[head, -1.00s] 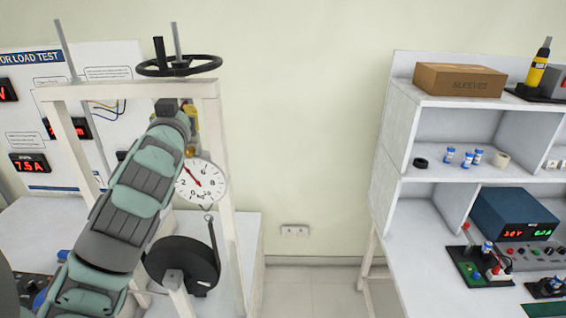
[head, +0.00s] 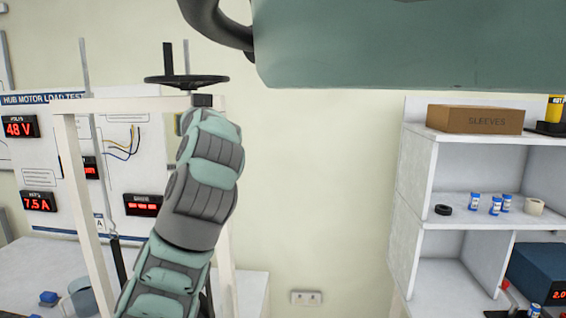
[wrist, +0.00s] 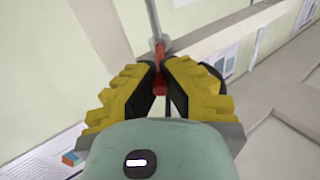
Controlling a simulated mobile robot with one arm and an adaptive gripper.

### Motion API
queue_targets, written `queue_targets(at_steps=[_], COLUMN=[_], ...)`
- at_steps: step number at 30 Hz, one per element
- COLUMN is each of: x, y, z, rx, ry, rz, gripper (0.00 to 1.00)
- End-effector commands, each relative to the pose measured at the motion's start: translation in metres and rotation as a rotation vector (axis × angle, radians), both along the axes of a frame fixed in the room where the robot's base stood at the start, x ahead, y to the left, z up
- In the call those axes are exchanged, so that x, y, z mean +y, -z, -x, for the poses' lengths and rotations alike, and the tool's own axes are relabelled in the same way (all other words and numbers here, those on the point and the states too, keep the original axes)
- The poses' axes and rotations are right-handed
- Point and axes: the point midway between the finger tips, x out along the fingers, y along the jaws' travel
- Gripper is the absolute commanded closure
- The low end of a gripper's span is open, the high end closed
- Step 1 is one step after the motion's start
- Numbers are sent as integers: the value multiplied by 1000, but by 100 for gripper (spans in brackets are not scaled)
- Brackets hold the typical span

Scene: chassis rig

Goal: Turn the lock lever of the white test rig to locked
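The white test rig (head: 68,165) stands at left in the head view, with a black handwheel (head: 187,80) on top. My arm crosses in front of its right side and hides my gripper and the lever there. In the wrist view, my gripper (wrist: 161,74) has yellow fingers with black tips. The tips close from both sides on a red grip at the end of a grey rod, which looks like the lock lever (wrist: 159,49). Part of the red grip shows between the tips. The rig's dial is hidden.
A panel with red displays (head: 38,201) stands behind the rig. A blue-grey mug (head: 82,298) is on the bench at lower left. Bare wall lies between rig and shelves.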

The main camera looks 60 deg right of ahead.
Motion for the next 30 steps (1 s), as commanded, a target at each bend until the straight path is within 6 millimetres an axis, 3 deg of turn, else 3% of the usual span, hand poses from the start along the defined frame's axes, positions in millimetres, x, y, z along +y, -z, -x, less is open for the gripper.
queue_targets(at_steps=[14, 25, 30], x=[-2, -1, -1], y=[2, 1, 1], z=[0, 0, 0], rx=[4, 2, 2], ry=[-4, -6, -7], rz=[-4, -2, -2], gripper=[100, 60, 59])
